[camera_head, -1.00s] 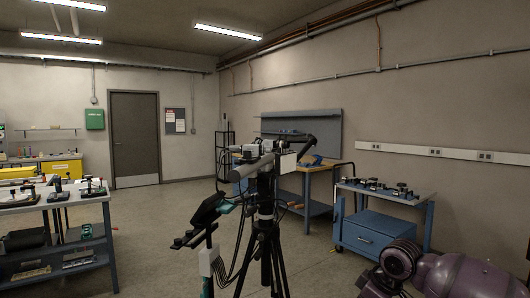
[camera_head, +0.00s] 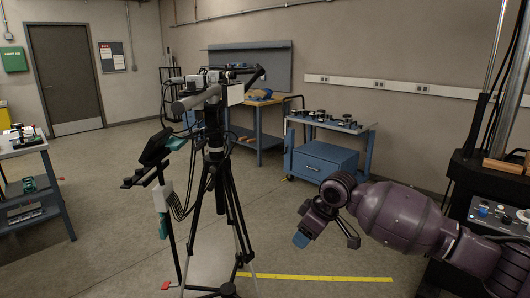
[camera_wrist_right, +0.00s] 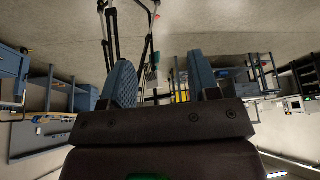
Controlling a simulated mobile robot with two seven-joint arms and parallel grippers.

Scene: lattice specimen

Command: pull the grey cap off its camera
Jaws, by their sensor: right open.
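A camera rig (camera_head: 213,84) stands on a black tripod (camera_head: 217,185) in the middle of the head view. My left gripper is not in view.
A dark monitor (camera_head: 157,147) and cables hang at the tripod's left. A blue cart (camera_head: 326,158) and a workbench (camera_head: 256,105) stand behind. A bench (camera_head: 27,143) is at the left. Yellow tape (camera_head: 315,278) marks the open floor in front.

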